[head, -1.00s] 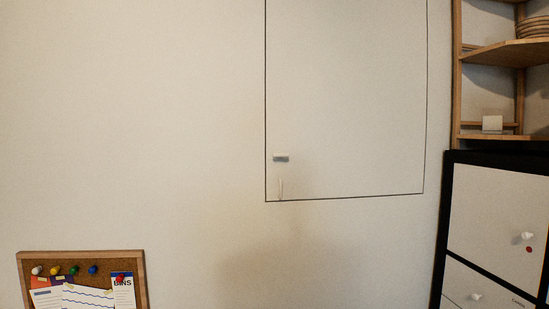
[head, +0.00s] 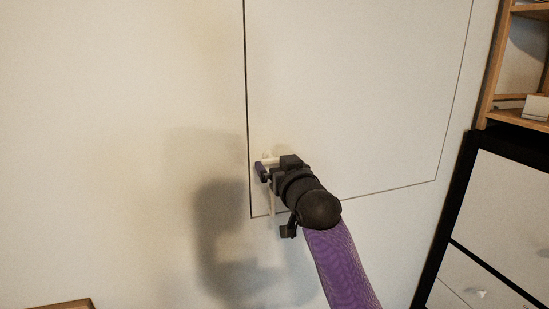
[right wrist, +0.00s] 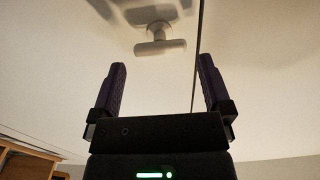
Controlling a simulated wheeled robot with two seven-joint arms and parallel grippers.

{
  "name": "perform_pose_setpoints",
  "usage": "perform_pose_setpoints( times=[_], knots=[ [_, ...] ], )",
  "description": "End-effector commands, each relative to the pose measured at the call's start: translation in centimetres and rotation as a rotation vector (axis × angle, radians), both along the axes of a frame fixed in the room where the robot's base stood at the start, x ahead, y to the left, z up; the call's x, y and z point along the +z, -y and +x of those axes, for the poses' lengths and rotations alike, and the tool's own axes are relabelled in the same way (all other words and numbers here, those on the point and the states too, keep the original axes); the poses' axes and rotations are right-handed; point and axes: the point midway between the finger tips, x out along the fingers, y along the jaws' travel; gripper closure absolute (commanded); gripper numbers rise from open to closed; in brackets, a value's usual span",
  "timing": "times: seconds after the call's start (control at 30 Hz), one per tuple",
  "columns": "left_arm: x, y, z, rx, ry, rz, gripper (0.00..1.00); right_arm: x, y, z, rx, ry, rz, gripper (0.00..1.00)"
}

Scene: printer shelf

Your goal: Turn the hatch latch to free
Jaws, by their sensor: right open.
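The hatch (head: 360,80) is a pale wall panel outlined by a thin dark seam. Its latch (head: 266,161) is a small white bar near the lower left corner, lying roughly level and partly hidden by my right gripper. In the right wrist view the latch (right wrist: 160,47) shows as a T-shaped knob beyond and between the fingertips, with its bar running across the picture. My right gripper (head: 272,168) is open in front of the latch, with purple finger pads; the right wrist view shows both fingers (right wrist: 161,75) apart and nothing between them. My left gripper is out of view.
A dark-framed cabinet (head: 500,200) and a wooden shelf (head: 498,60) stand at the right. The wall at left is bare, with a wooden board edge (head: 65,304) at bottom left.

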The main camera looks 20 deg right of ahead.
Motion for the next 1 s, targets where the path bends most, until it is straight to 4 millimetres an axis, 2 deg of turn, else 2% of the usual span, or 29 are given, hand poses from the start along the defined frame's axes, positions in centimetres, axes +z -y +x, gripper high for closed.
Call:
perform_pose_setpoints(
  times=[0.2, 0.6, 0.9, 0.97, 1.0],
  knots=[
    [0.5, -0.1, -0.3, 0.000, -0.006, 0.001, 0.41, 0.0, -0.1, 2.6, 0.000, -0.002, 0.000, 0.00],
    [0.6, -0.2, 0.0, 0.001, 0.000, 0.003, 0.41, -0.1, -0.1, 3.2, 0.000, -0.001, -0.001, 0.02],
    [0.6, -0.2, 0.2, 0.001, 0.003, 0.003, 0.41, -0.1, -0.1, 3.2, 0.000, -0.001, -0.001, 0.66],
    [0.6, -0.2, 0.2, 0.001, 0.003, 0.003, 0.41, -0.1, -0.1, 3.2, 0.000, -0.001, -0.001, 0.78],
    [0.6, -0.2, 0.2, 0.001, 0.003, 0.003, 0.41, -0.1, -0.1, 3.2, 0.000, -0.001, -0.001, 0.80]
  ],
)
